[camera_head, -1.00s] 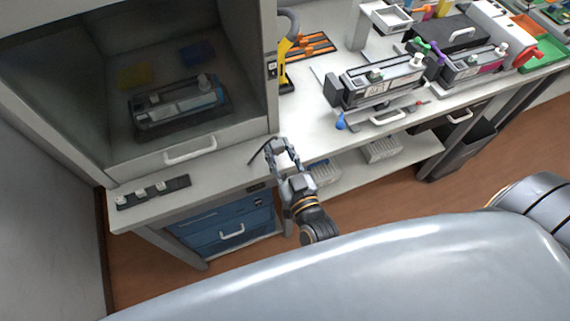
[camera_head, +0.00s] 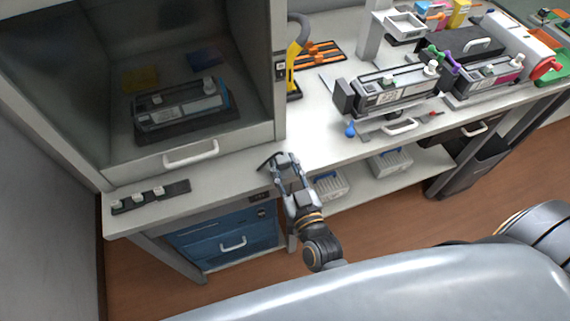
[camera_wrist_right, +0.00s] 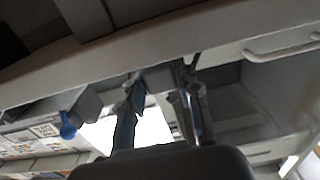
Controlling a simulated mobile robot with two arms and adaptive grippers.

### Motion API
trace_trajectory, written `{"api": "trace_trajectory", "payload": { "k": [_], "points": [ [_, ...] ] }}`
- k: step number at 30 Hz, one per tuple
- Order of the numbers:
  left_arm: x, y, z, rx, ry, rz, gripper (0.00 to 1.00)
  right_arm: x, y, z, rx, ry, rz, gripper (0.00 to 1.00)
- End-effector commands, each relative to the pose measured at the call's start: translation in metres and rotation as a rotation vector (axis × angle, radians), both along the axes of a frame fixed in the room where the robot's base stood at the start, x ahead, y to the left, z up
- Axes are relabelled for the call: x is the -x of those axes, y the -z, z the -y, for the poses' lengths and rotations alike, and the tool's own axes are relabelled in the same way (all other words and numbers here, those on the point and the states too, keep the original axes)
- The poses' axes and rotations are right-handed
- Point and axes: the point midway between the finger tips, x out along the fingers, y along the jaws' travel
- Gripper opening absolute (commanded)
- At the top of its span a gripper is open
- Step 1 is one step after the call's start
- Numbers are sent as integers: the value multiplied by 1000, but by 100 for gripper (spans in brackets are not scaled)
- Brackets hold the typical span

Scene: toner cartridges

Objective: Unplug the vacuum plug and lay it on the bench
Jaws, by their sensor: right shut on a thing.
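My right gripper (camera_head: 283,162) is over the front edge of the white bench (camera_head: 230,165), just right of the hood's handle. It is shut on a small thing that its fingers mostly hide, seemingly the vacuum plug. A thin dark piece (camera_head: 268,162), perhaps its cord, sticks out to the left of the fingertips. In the right wrist view, the two fingers (camera_wrist_right: 163,85) stand on either side of a grey block (camera_wrist_right: 160,76); I cannot tell whether that is the plug. My left gripper is out of view.
A dark power strip (camera_head: 150,196) lies on the bench at the left. A yellow and grey vacuum hose (camera_head: 293,60) stands beside the hood (camera_head: 190,153). A toner cartridge (camera_head: 395,90) and a blue bulb (camera_head: 350,130) are to the right. Bare bench lies around the gripper.

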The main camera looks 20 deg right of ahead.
Motion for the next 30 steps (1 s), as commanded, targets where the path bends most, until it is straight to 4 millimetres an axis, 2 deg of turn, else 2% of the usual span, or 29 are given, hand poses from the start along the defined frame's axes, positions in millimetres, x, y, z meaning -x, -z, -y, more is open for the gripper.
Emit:
{"api": "trace_trajectory", "payload": {
  "k": [11, 12, 15, 25, 30],
  "points": [
    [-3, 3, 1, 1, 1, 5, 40, 0, 5, 0, 0, 0, 1, 0],
    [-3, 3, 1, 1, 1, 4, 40, 0, 5, 0, 0, 0, 1, 39],
    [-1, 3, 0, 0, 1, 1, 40, 0, 5, 0, 0, 0, 1, 59],
    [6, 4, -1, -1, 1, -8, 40, 1, 6, 0, 0, -1, -1, 59],
    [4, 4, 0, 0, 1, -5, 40, 20, 7, 0, 0, -1, -3, 59]
  ]
}}
